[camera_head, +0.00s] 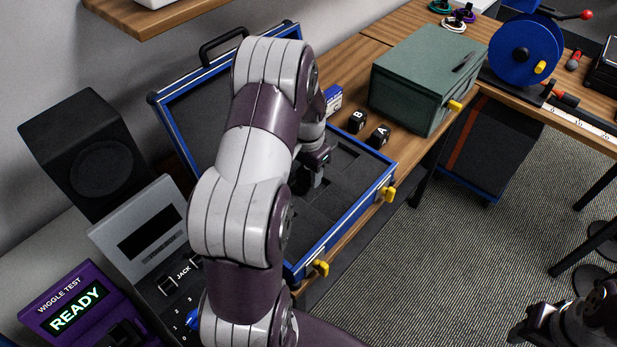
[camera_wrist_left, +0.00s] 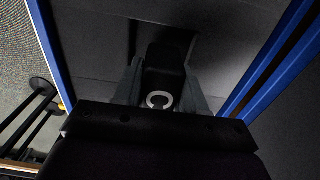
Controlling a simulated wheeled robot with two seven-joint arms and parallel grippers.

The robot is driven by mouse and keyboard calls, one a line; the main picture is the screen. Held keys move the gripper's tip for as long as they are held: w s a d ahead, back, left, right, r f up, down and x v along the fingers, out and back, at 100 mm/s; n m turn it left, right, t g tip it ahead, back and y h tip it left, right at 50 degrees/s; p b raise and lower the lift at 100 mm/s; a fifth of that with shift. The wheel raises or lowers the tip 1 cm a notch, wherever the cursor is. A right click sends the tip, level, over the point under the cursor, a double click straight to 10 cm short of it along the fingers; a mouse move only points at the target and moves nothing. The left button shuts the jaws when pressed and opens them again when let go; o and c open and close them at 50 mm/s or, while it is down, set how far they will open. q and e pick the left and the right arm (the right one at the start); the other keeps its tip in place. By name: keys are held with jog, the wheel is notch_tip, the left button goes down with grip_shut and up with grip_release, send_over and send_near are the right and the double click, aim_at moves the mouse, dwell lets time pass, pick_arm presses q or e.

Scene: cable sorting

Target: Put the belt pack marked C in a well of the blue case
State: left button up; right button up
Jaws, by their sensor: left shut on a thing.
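The open blue case (camera_head: 337,236) lies on the wooden bench, with dark foam wells inside; its blue rim also shows in the wrist view (camera_wrist_left: 276,62). My left gripper (camera_head: 312,168) reaches down over the inside of the case. It is shut on a black belt pack (camera_wrist_left: 165,70) with a white ring-like C mark facing the wrist camera. The fingers flank the pack. My arm hides much of the case, and I cannot tell whether the pack is partly inside a well. My right gripper (camera_head: 530,327) is at the lower right, away from the case; its jaws are unclear.
Belt packs B (camera_head: 357,121) and A (camera_head: 378,136) stand on the bench behind the case. A green box (camera_head: 420,80) stands beside them. Yellow latches (camera_head: 388,194) stick out from the case front. A speaker (camera_head: 88,145) and a READY tester (camera_head: 80,308) are at left.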

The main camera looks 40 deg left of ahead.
pick_arm(q)
jog(key=shift+s+d+f, duration=0.15)
jog(key=shift+d+f, duration=0.05)
jog(key=shift+f, duration=0.9)
jog(key=shift+a+f, duration=0.1)
jog(key=shift+f, duration=0.2)
jog(key=o, duration=0.9)
jog(key=shift+c, duration=0.2)
jog(key=r, duration=0.8)
jog(key=d+r, duration=0.1)
jog(key=r, duration=0.3)
jog(key=shift+r+b, duration=0.1)
jog(key=shift+b, duration=0.25)
jog(key=s+d+f+t, duration=0.1)
jog(key=s+d, duration=1.1)
jog(key=d, duration=0.4)
jog(key=shift+f+n, duration=0.2)
jog(key=shift+n, duration=0.2)
